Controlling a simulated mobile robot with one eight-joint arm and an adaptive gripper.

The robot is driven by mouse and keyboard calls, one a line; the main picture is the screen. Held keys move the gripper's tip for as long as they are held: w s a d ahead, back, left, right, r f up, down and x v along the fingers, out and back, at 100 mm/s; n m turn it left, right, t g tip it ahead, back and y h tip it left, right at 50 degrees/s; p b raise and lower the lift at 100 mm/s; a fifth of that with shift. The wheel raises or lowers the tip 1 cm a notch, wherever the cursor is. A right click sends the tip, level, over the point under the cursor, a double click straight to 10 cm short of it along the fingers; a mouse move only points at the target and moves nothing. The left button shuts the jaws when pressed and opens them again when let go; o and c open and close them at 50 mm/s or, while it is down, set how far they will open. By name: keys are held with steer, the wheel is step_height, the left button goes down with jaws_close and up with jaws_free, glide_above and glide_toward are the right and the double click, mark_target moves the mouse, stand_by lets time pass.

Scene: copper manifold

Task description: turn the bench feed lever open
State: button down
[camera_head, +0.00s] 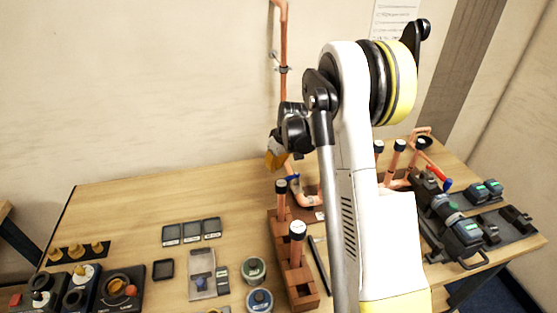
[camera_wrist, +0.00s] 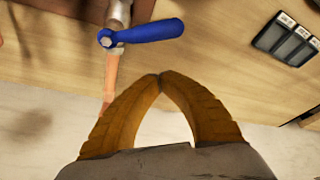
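A blue lever (camera_wrist: 150,31) sits on a valve on a copper pipe (camera_wrist: 110,72), just beyond my fingertips in the wrist view. It reaches to the right, across the pipe's line. In the head view the blue lever (camera_head: 292,177) is small, low on the pipe near the back of the bench. My gripper (camera_wrist: 160,76) has its two orange-brown fingers meeting at the tips, with nothing between them. The tips are apart from the lever in the picture. In the head view my gripper (camera_head: 274,160) is beside the upright pipe, above the lever, partly hidden by my arm.
A wooden block (camera_head: 301,285) with capped copper stubs stands in front of the lever. A second copper assembly with a red lever (camera_head: 438,176) is at the right. Power tools (camera_head: 462,235) lie at the right edge. Dark trays (camera_head: 191,231) and tins (camera_head: 254,270) lie left of the block.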

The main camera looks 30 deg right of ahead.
mark_target(289, 179)
steer(key=shift+s+d+f, duration=0.15)
steer(key=shift+s+f, duration=0.05)
steer(key=shift+s, duration=0.35)
steer(key=shift+s+d+f, duration=0.15)
steer(key=shift+s+f, duration=0.05)
steer(key=shift+s, duration=0.3)
steer(key=shift+s+d+f, duration=0.15)
steer(key=shift+s+f, duration=0.05)
steer(key=shift+s, duration=0.35)
steer(key=shift+s+a+n+b, duration=0.1)
steer(key=shift+s+n+b, duration=0.35)
steer(key=shift+n, duration=0.35)
steer(key=s+n+y+b, duration=0.1)
steer(key=n, duration=0.1)
steer(key=shift+s+n+g, duration=0.2)
steer(key=shift+n+g, duration=0.1)
steer(key=shift+n, duration=0.1)
steer(key=shift+s+d+b, duration=0.2)
steer(key=shift+s+b, duration=0.35)
steer(key=shift+s, duration=0.1)
steer(key=shift+s+d+b, duration=0.3)
steer(key=shift+s+b, duration=0.05)
steer(key=shift+s, duration=0.3)
steer(key=shift+s+d, duration=0.1)
steer(key=shift+d, duration=0.05)
